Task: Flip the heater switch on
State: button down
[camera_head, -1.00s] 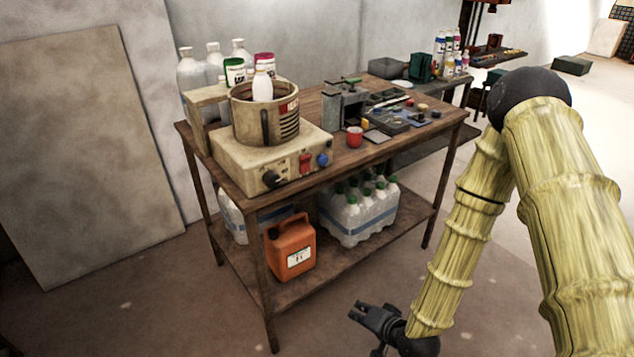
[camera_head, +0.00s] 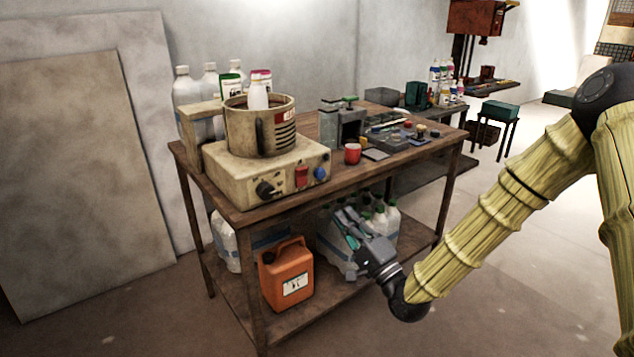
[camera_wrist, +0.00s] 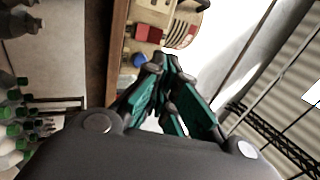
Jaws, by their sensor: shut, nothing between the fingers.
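The heater is a beige box (camera_head: 222,177) on the near left part of the wooden table. Its front panel has a red switch (camera_head: 301,176) between a black knob (camera_head: 267,189) and a blue knob (camera_head: 320,173). Whether the switch is on or off cannot be told. A round vat (camera_head: 249,135) sits on top of the box. My gripper (camera_head: 344,217) is shut and empty, below the tabletop, in front of the bottles and apart from the switch. In the wrist view the shut fingers (camera_wrist: 167,62) point toward the panel, with the red switch (camera_wrist: 148,33) beyond them.
The table edge (camera_head: 400,160) lies above my gripper. An orange canister (camera_head: 287,274) and wrapped bottles (camera_head: 385,225) stand on the lower shelf. A red cup (camera_head: 352,153) and small tools are on the tabletop. The floor in front is clear.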

aim_at(307, 168)
jog(key=x, duration=1.4)
jog(key=shift+f, duration=0.1)
jog(key=shift+d, duration=0.1)
